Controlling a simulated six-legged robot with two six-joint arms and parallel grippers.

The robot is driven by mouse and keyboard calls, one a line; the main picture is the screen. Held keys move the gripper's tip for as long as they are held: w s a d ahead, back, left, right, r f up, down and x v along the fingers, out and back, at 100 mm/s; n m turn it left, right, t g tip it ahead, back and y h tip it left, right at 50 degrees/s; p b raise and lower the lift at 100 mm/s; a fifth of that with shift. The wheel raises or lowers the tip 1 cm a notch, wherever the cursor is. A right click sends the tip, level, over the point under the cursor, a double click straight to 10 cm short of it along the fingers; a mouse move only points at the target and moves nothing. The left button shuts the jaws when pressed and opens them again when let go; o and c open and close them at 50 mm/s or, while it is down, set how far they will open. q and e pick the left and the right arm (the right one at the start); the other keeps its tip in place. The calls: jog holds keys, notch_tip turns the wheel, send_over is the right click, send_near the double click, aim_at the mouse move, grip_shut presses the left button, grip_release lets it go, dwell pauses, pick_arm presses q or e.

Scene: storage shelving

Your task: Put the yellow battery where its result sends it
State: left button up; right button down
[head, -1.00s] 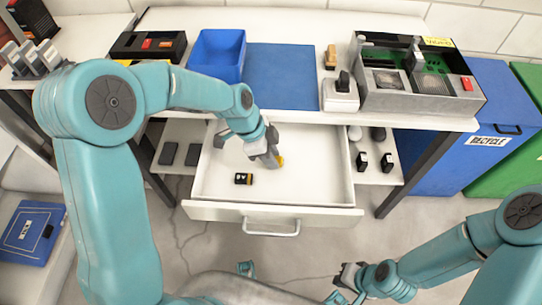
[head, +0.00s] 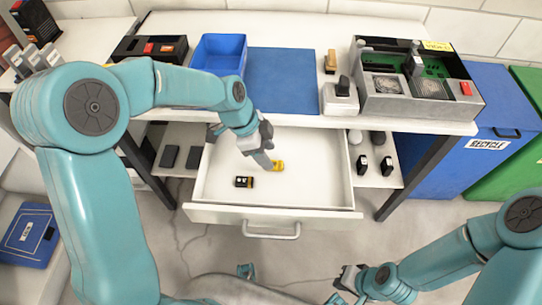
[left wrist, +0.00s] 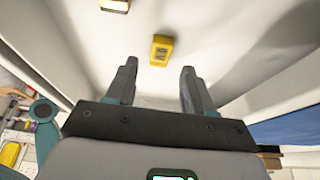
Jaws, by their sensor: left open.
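The yellow battery (head: 278,166) lies in the open white drawer (head: 218,192), right of a black-and-yellow battery (head: 243,181). In the left wrist view the yellow battery (left wrist: 161,49) shows beyond and between the fingertips, apart from them. My left gripper (head: 265,162) is over the drawer, just left of the yellow battery, open and empty; its spread fingers (left wrist: 157,72) show in the left wrist view. My right gripper (head: 348,279) is low in front of the drawer, at the lower right; its jaw opening is unclear.
On the bench stand a blue bin (head: 218,54), a blue mat (head: 282,80) and a grey device (head: 372,101) with green boards and a red button. A blue RECYCLE bin (head: 450,150) and a green bin (head: 520,180) stand right. Small dark items lie on side shelves.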

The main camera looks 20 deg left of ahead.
pick_arm(q)
jog(key=p+v, duration=0.1)
jog(key=v, duration=0.7)
jog(key=shift+r, duration=0.15)
jog(key=shift+s, duration=0.15)
